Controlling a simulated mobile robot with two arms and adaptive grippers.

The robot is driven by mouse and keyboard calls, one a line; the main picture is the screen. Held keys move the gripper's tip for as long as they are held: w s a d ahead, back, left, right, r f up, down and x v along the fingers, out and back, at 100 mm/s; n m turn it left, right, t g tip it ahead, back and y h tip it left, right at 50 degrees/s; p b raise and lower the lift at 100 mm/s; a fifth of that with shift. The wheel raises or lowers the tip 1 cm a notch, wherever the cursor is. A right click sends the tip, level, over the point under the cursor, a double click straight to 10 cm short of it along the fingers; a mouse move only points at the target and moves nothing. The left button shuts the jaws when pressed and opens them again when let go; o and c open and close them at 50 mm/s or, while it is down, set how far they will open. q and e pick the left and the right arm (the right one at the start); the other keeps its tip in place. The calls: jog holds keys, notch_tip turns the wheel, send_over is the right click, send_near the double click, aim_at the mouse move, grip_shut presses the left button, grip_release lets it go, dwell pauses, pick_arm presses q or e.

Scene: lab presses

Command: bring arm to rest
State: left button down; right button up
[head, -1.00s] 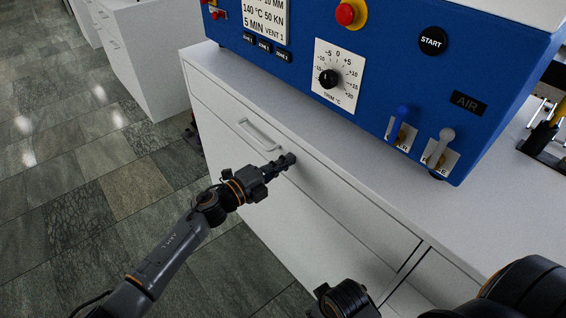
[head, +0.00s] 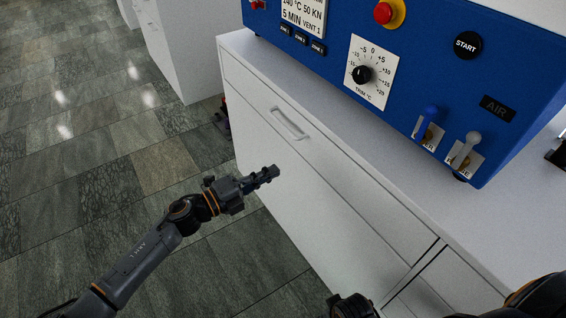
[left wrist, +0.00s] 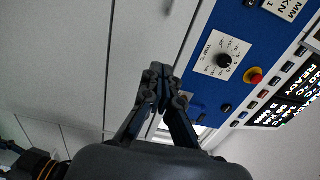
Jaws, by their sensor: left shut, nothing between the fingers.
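My left gripper (head: 267,175) is shut and empty in the head view. It hangs in front of the white cabinet, below and a little left of the drawer handle (head: 289,123), and looks apart from it. In the left wrist view its fingers (left wrist: 161,88) meet at the tips with nothing between them. My left arm reaches in from the lower left of the head view, over the floor. Parts of my right arm (head: 352,306) show at the bottom right edge of the head view; its fingertips are not visible.
The white cabinet (head: 330,190) with drawers stands right in front. On its top sits the blue press panel (head: 400,55) with a trim dial (head: 362,75), a red button (head: 383,13) and two levers. Tiled floor (head: 90,150) on the left is open.

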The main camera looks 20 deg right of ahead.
pick_arm(q)
jog(key=w+a+f+n+t+y, duration=0.2)
jog(key=a+f+n+t+y, duration=0.6)
jog(key=a+f+n+y, duration=0.65)
jog(key=s+a+f+n+g, duration=0.2)
jog(key=s+a+f+n, duration=0.4)
jog(key=n, duration=0.2)
jog(key=s+a+f+n+g+y, duration=0.1)
jog(key=s+a+f+n+g, duration=0.25)
jog(key=s, duration=0.45)
jog(key=s+a+f+n+g+y, duration=0.1)
jog(key=s+a+f+n+g, duration=0.25)
jog(key=s, duration=0.55)
jog(key=s+a+f+n+g+y, duration=0.1)
jog(key=s+a+f+g, duration=0.1)
jog(key=s+a+f, duration=0.35)
jog(key=s+a+f+g+p, duration=0.1)
jog(key=s+f+p, duration=0.1)
jog(key=s+p, duration=1.5)
jog(key=s, duration=0.2)
jog(key=shift+s+f+g, duration=0.3)
jog(key=shift+f, duration=0.1)
pick_arm(e)
jog(key=s+d+f, duration=0.1)
jog(key=s, duration=0.8)
jog(key=s+d+f+g, duration=0.1)
jog(key=s+d, duration=0.1)
jog(key=s, duration=0.7)
jog(key=shift+f+g, duration=0.3)
jog(key=shift+f, duration=0.05)
